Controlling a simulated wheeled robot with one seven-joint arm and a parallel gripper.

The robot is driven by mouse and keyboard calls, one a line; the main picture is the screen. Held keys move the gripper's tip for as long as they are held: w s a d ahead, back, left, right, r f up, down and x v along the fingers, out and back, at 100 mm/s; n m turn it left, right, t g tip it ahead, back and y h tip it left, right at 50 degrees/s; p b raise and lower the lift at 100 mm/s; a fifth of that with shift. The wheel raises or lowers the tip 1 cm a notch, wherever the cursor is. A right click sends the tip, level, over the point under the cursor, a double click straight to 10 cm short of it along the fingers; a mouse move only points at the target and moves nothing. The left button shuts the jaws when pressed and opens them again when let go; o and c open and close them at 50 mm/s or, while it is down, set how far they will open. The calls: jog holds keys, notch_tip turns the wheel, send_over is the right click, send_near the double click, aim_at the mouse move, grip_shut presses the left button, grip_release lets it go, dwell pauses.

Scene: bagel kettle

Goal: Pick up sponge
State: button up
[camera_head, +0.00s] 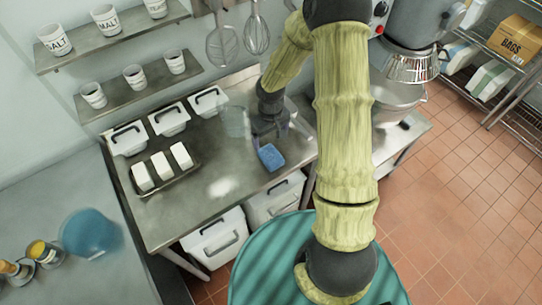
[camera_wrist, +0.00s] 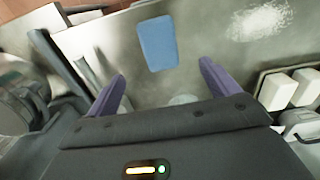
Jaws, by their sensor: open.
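The blue sponge (camera_head: 271,157) lies flat on the metal worktable (camera_head: 195,215), near its front edge. In the wrist view the sponge (camera_wrist: 157,43) is beyond the fingertips, roughly midway between them across the picture. My gripper (camera_wrist: 160,80) is open, with its two purple fingers spread and nothing between them. In the head view my gripper (camera_head: 278,132) is just behind the sponge and apart from it; its fingers are partly hard to make out there.
A tray (camera_head: 190,180) with white blocks lies left of the sponge. White lidded bins (camera_head: 168,120) line the back. A clear container (camera_head: 235,121) stands left of my gripper. A mixer (camera_head: 400,95) stands at right. The table just left of the sponge is clear.

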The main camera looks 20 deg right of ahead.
jog(key=p, duration=0.1)
send_over(271, 155)
notch_tip(271, 155, down, 6)
jog(key=shift+s+f, duration=0.1)
jog(key=shift+f+p, duration=1.35)
jog(key=shift+f, duration=1.2)
jog(key=c, duration=1.2)
jog(key=shift+o, duration=0.2)
jog(key=shift+r, duration=0.1)
notch_tip(271, 155, up, 10)
jog(key=b, duration=0.2)
jog(key=shift+b, duration=0.35)
